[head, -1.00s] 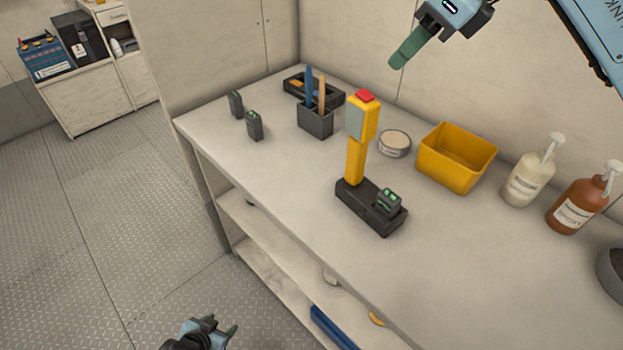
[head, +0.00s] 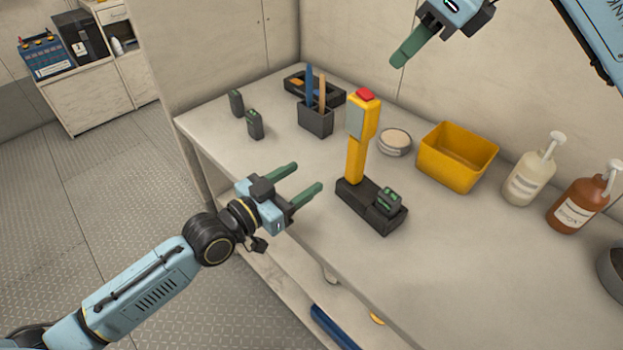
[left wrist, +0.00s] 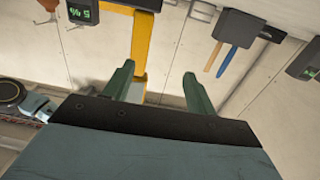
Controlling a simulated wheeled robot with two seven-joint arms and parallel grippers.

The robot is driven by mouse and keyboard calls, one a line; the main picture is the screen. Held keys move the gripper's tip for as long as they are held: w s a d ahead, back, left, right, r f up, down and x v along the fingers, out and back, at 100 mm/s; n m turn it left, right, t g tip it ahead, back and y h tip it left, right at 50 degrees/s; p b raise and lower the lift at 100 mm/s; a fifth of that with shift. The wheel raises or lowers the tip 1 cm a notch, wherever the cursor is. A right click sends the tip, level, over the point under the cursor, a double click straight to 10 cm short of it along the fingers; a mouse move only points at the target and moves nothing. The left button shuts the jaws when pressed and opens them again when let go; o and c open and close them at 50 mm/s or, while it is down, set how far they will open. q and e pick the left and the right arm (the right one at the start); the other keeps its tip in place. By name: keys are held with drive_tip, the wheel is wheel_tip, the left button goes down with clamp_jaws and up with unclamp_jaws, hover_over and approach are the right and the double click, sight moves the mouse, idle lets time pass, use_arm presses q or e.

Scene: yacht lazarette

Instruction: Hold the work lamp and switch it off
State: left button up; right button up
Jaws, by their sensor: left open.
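The work lamp (head: 356,158) stands upright on the bench, with a yellow stem, a grey panel on its head and a red button (head: 365,95) on top. Its black base (head: 357,203) holds a dark block with green marks. My left gripper (head: 308,175) is open and empty, left of the lamp, with its fingers pointing towards it. In the left wrist view the lamp's yellow stem (left wrist: 141,38) shows beyond and between the fingers (left wrist: 157,71); its button is not visible there. My right gripper (head: 410,46) hangs above and behind the lamp; only one green finger shows clearly.
A cup with two handles (head: 316,121), a black tray (head: 300,84), a round tin (head: 394,142) and a yellow bin (head: 456,158) stand behind or beside the lamp. Two small dark blocks (head: 254,125) stand at left. Bottles (head: 527,178) stand at right. The bench front is clear.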

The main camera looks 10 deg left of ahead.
sight(363, 151)
use_arm(q)
drive_tip(key=shift+m+g+h, duration=0.4)
drive_tip(key=shift+m+h, duration=0.1)
drive_tip(key=shift+h, duration=0.2)
drive_tip(key=x, duration=0.5)
drive_tip(key=s+d+r+x, duration=0.1)
drive_tip(key=x, duration=0.3)
drive_tip(key=d+x, duration=0.1)
drive_tip(key=x, duration=0.4)
drive_tip(key=shift+s+d+r, duration=0.1)
drive_tip(key=shift+d+r, duration=0.15)
drive_tip(key=shift+r, duration=0.15)
clamp_jaws()
